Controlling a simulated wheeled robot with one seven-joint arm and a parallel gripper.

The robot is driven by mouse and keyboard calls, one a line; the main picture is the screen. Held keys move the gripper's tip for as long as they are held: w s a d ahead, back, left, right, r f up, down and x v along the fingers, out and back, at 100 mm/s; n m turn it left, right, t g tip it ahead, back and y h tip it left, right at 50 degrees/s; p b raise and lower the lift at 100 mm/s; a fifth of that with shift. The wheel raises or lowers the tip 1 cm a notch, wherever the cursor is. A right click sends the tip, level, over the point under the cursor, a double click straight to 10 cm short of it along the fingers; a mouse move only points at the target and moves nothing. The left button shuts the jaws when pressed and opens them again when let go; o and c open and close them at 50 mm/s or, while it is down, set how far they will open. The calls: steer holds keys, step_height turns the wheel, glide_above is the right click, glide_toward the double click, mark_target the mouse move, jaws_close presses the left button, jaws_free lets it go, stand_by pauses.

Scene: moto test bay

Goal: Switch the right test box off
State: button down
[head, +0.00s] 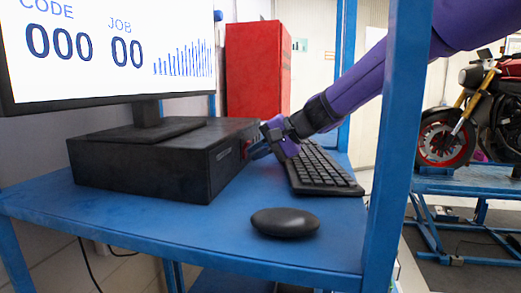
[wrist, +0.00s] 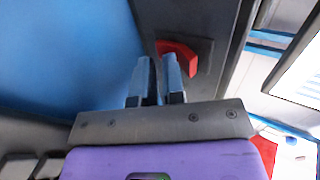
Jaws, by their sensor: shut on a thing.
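A black test box (head: 150,168) sits on the blue shelf under the monitor stand. A small red switch (head: 245,149) is on its right-hand face. The red switch (wrist: 180,52) also shows in the wrist view, on the box's dark panel (wrist: 208,25). My gripper (head: 259,151) reaches in from the upper right to this face, its fingers at the switch. In the wrist view, my gripper (wrist: 159,62) has its fingers close together, with the red switch at their tips. The fingers partly hide the switch, so its exact position is hard to tell. No second test box is clearly visible.
A blue post (head: 397,140) stands at right. The monitor (head: 110,50) reads CODE 000, JOB 00. A red cabinet (head: 257,70) stands behind.

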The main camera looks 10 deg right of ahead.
steer(key=shift+s+a+f+g, duration=0.2)
steer(key=shift+a+f+g, duration=0.1)
steer(key=shift+a+f, duration=0.15)
steer(key=shift+w+a+r, duration=0.15)
steer(key=shift+r, duration=0.5)
